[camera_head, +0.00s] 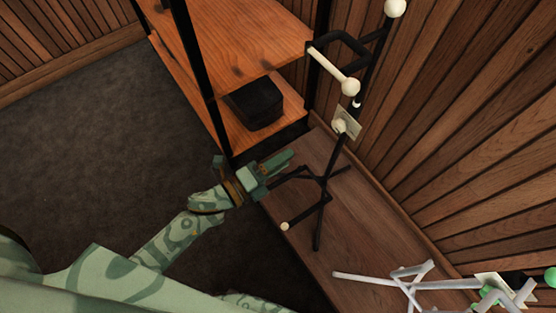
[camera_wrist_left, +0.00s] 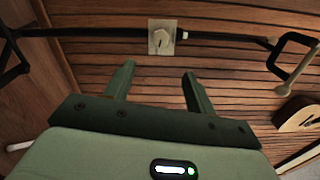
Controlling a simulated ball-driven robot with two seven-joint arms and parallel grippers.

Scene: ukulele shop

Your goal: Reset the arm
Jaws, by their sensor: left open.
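My left arm, pale green with darker swirls, reaches in from the lower left in the head view. Its gripper (camera_head: 278,167) is beside a black stand (camera_head: 322,180) above the edge of a wooden bench. In the left wrist view my left gripper (camera_wrist_left: 157,85) has its two green fingers apart with nothing between them. The black stand's bar (camera_wrist_left: 100,33) crosses beyond the fingers in that view. I cannot tell whether a finger touches the stand. My right gripper is not in view.
A wooden shelf unit (camera_head: 232,45) with black posts holds a black box (camera_head: 254,103). The bench (camera_head: 360,235) also bears a white stand (camera_head: 410,282). A slatted wood wall (camera_head: 460,130) closes off the right. Dark carpet (camera_head: 90,120) at left is clear.

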